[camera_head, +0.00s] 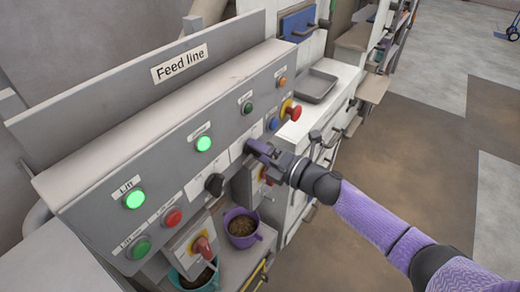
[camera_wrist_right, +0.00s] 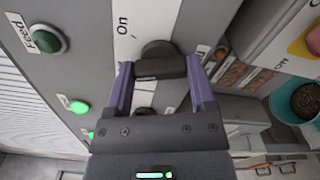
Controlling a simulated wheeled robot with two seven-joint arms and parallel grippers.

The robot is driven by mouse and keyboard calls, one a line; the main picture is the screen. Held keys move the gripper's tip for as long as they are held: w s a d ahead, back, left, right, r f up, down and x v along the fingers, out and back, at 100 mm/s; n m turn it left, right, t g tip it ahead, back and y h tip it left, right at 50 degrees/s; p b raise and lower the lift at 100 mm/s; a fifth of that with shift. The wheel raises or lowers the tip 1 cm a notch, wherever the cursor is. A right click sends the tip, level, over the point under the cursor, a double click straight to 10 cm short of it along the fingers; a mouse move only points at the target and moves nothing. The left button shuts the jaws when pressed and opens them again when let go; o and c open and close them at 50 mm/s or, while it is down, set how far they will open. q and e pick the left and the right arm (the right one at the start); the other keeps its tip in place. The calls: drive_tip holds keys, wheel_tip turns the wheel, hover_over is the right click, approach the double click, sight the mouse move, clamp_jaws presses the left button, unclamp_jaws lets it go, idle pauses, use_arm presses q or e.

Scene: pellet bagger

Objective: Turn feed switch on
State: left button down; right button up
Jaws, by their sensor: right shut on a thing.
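The feed switch is a dark rotary knob (camera_wrist_right: 158,58) on a white plate marked "On" in the right wrist view. My right gripper (camera_wrist_right: 160,68) has its two purple fingers on either side of the knob, shut on it. The knob's bar lies across the picture between the fingertips; I cannot tell which position it points to. In the head view my right gripper (camera_head: 258,150) reaches the right part of the grey "Feed line" panel (camera_head: 150,185) and hides the switch. A dark green button labelled "Feed" (camera_wrist_right: 48,40) sits beside the plate. My left gripper is not in view.
Lit green buttons (camera_head: 203,143), a red button (camera_head: 172,217), another black knob (camera_head: 214,185) and a red mushroom button (camera_head: 293,110) are on the panel. A purple mug (camera_head: 229,236) of brown pellets stands below. A metal tray (camera_head: 314,86) lies on the counter beyond.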

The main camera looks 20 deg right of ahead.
drive_tip(key=shift+m+p, duration=1.3)
drive_tip(key=shift+m, duration=3.5)
drive_tip(key=o, duration=1.2)
drive_tip(key=v, duration=1)
